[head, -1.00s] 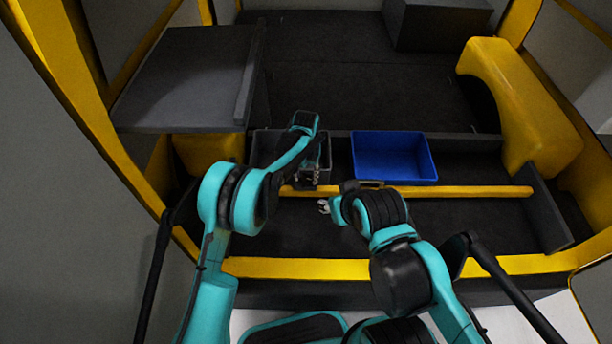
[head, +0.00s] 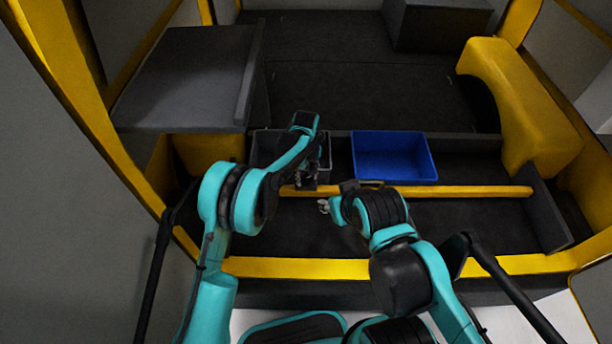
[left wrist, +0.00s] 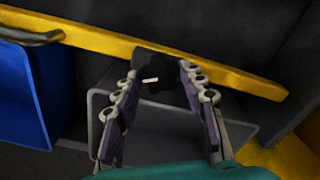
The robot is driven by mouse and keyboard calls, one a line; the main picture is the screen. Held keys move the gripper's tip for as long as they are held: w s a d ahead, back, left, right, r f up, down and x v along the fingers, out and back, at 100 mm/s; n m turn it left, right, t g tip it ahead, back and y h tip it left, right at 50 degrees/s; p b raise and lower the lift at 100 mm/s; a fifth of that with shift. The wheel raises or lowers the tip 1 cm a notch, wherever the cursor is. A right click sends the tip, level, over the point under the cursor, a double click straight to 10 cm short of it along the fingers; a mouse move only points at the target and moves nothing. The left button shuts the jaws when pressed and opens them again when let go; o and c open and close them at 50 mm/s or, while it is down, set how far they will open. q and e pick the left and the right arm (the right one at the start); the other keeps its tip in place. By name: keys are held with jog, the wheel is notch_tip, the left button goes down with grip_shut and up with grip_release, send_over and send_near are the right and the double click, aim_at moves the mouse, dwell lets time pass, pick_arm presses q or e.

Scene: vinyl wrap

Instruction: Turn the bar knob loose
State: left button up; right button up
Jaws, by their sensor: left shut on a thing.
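The yellow bar (head: 436,191) runs left to right across the storage bay. In the left wrist view the bar (left wrist: 100,41) slants down to the right, and the dark bar knob (left wrist: 157,70) with a short pale mark sits against it. My left gripper (left wrist: 160,72) has a finger on either side of the knob and is shut on it. In the head view my left gripper (head: 306,179) is at the bar's left end and hides the knob. My right gripper (head: 324,205) shows only as a small pale tip in front of the bar, mostly hidden by its own arm.
A blue bin (head: 394,158) stands behind the bar. A grey bin (head: 262,152) stands to its left, partly behind my left arm. A grey box (head: 190,75) is at the back left, and a yellow wheel arch (head: 525,105) at the right. The dark floor before the bar is mostly clear.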

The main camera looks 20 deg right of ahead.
aim_at(306, 179)
dwell(0.4)
pick_arm(q)
jog(key=o, duration=1.2)
jog(key=shift+c, duration=0.2)
notch_tip(306, 179, up, 12)
